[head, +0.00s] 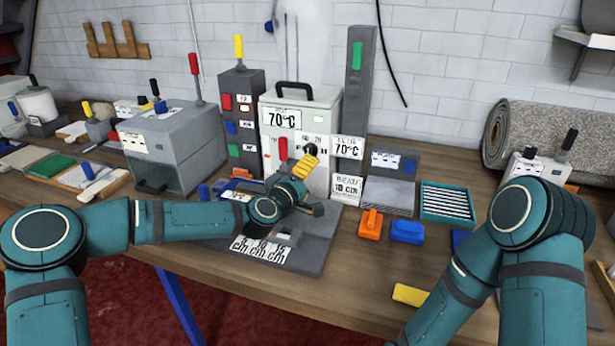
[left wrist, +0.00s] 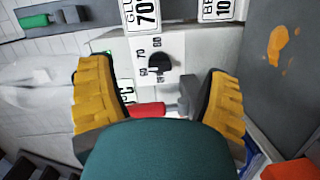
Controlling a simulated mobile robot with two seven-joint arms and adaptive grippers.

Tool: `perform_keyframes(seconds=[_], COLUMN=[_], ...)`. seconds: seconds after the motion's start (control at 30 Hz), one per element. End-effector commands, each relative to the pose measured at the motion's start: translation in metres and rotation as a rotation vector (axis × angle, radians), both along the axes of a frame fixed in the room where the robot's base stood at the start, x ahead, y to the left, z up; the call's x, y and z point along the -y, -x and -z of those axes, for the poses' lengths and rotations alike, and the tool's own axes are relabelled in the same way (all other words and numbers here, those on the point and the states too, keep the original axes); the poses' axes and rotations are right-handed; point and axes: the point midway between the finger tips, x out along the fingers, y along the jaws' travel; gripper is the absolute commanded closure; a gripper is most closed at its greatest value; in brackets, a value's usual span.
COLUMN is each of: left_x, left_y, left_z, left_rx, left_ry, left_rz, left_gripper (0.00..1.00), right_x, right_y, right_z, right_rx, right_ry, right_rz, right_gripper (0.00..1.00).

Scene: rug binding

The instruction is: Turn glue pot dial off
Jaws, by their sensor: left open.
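The glue pot (head: 325,105) is a white box with a black top handle, standing at the back of the bench with 70°C labels. Its black dial (head: 310,150) is on the front face, and in the left wrist view the dial (left wrist: 159,62) sits beside printed numbers. My left gripper (head: 307,167) has yellow fingers and is in front of the pot, just below the dial. In the left wrist view the gripper (left wrist: 158,92) is open, its fingers apart with the dial beyond the gap, not touching it. My right arm shows at the right, but its gripper is out of view.
A red-handled lever (head: 283,150) is close to the left gripper; its red handle also shows between the fingers in the left wrist view (left wrist: 148,110). A grey switch tower (head: 240,110) stands left of the pot. Orange (head: 370,222) and blue (head: 407,231) blocks lie to the right.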

Motion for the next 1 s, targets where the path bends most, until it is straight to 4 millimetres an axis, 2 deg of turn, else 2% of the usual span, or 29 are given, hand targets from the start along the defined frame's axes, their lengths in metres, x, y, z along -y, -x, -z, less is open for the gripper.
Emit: perform_keyframes(seconds=[0.03,0.1,0.2,0.37,1.0], left_x=[-0.012,-0.025,-0.037,-0.039,-0.008], left_y=[0.003,0.006,0.010,0.005,-0.090], left_z=[0.010,0.009,0.008,0.005,0.005], left_rx=[-0.004,-0.005,-0.007,-0.007,-0.006], left_ry=[0.063,0.131,0.189,0.215,0.211], left_rz=[-0.055,-0.117,-0.174,-0.198,-0.196], left_gripper=[0.22,0.22,0.22,0.22,0.22], right_x=[0.000,0.000,-0.001,-0.001,-0.001], right_y=[0.000,0.001,0.001,0.001,0.000], right_z=[0.017,0.025,0.031,0.031,0.037], right_rx=[-0.001,-0.001,-0.002,-0.002,0.001], right_ry=[0.001,0.001,0.001,0.001,0.002], right_rz=[-0.001,-0.002,-0.004,-0.005,-0.004], right_gripper=[0.07,0.07,0.07,0.07,0.07])
